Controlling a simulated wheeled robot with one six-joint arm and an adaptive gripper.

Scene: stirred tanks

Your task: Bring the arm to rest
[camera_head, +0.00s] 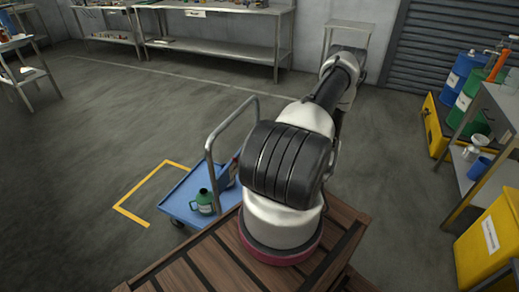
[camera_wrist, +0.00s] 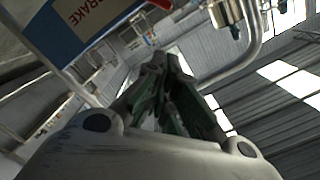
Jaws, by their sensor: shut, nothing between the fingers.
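My arm rises from its base on a brown slatted deck (camera_head: 205,266) in the head view. Its dark and white links reach up and away toward the back wall. My gripper does not show in the head view. In the wrist view my gripper (camera_wrist: 170,70) is shut, with its dark fingers together and nothing between them. A blue-edged panel with the word BRAKE (camera_wrist: 90,15) is close at the upper left of the wrist view. A bent grey pipe (camera_wrist: 254,45) and a small metal cylinder (camera_wrist: 226,14) are at the upper right, apart from the fingers.
A blue trolley (camera_head: 180,198) with a green jug (camera_head: 203,202) stands left of my arm, beside a yellow floor outline (camera_head: 130,212). Drums (camera_head: 462,72), a grey side table (camera_head: 497,100) and a yellow bin (camera_head: 490,245) stand right.

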